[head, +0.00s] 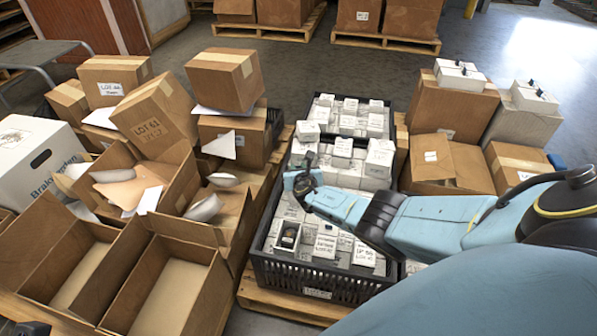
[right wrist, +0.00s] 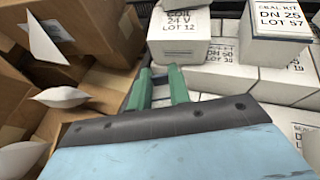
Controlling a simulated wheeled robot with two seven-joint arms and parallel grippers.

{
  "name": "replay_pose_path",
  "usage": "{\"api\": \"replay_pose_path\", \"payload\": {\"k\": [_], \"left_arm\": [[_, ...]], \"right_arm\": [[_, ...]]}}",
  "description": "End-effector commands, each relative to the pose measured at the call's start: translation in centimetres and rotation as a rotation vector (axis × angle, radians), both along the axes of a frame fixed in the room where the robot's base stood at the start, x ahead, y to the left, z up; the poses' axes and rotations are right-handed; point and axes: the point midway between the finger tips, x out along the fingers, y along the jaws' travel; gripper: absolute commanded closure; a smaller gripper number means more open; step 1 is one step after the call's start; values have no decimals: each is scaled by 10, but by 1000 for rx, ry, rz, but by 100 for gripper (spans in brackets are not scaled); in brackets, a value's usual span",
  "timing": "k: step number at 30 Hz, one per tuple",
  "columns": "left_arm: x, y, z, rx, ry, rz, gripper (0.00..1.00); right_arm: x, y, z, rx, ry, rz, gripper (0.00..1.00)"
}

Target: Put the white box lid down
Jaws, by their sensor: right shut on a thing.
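My right gripper (head: 303,182) is low over the left side of the black crate (head: 310,276) of white boxes. In the right wrist view its green fingers (right wrist: 160,84) are close together. Their tips meet a white piece marked COIL 24 V LOT 12 (right wrist: 180,48), which I take for the white box lid. The fingers and dark palm hide part of the grip, and I cannot tell whether the lid touches the boxes below. An open white box with a dark part inside (head: 289,236) sits in the crate's near left corner. My left gripper is not clearly in view.
Closely packed white boxes (head: 325,246) leave little room in the crate. Open cartons (head: 172,290) and stacked cartons (head: 225,78) crowd the left. More cartons (head: 452,107) with white boxes on top stand at right. Bare floor (head: 300,62) lies beyond the crate.

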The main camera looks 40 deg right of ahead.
Motion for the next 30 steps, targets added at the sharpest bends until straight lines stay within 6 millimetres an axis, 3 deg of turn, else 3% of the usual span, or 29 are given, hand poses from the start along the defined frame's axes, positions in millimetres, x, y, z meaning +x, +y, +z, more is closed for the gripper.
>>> {"api": "replay_pose_path", "payload": {"k": [10,11,16,30], "left_arm": [[-1,0,0,-1,-4,0,64],[-1,0,0,-1,-4,0,64],[-1,0,0,-1,-3,0,64],[3,-1,4,4,16,0,64]], "right_arm": [[1,1,-2,1,2,-1,100],[1,1,-2,0,1,0,80],[0,1,-2,1,0,0,59],[-2,1,2,0,1,0,59]]}}
